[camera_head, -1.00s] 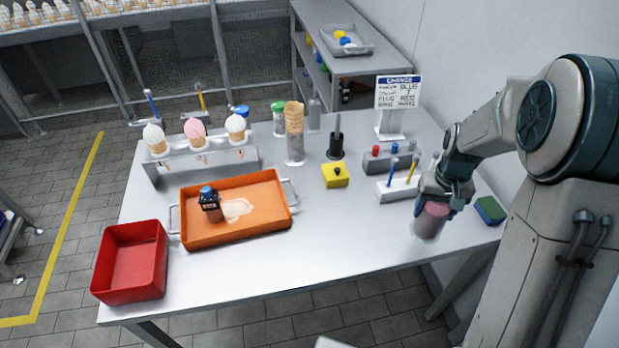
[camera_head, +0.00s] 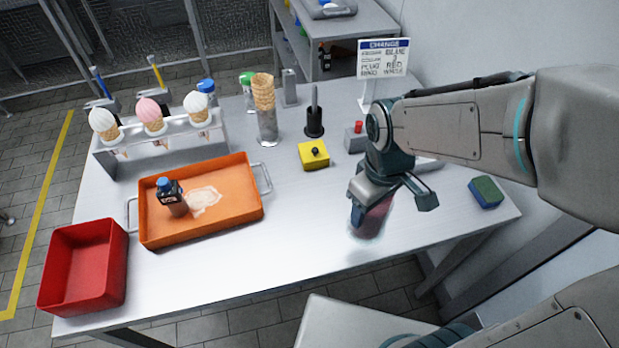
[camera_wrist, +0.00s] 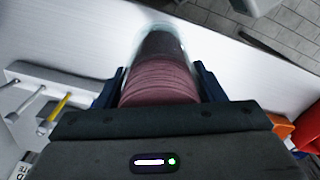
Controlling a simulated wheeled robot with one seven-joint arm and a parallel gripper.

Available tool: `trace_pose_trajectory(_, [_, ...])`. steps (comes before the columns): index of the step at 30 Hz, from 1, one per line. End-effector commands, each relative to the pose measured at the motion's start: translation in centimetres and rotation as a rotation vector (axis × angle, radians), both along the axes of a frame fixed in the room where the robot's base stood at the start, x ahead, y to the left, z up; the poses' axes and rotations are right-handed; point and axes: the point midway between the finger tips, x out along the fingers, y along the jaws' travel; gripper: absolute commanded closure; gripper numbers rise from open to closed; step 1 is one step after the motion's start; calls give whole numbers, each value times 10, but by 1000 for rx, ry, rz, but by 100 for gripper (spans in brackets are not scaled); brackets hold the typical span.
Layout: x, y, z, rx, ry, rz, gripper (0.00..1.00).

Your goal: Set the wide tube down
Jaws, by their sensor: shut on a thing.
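The wide tube (camera_head: 370,222) is clear, with dark reddish-pink contents. It is in my gripper (camera_head: 392,203), over the front right part of the table. In the wrist view the tube (camera_wrist: 160,75) stretches away between the two dark blue fingers of my gripper (camera_wrist: 160,88), which are shut on it. Its far end is clear and shows against the pale table. The head view does not make plain whether its bottom touches the table. My gripper hides part of the tube's upper end.
An orange tray (camera_head: 240,205) with a dark bottle (camera_head: 172,198) and a red bin (camera_head: 85,265) stand at left. A yellow block (camera_head: 314,155), a cone tube (camera_head: 267,125) and a sign (camera_head: 383,58) are behind. A green-blue sponge (camera_head: 486,192) lies right. The front middle of the table is clear.

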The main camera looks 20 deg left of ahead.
Motion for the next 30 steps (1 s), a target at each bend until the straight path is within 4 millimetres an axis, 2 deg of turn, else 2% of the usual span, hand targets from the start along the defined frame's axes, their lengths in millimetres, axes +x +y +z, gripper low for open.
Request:
trace_pose_trajectory(18, [50, 79, -55, -2, 1, -3, 72])
trace_pose_trajectory(25, [55, 88, -65, -1, 1, -3, 72])
trace_pose_trajectory(30, [54, 88, -88, -3, 4, -2, 72])
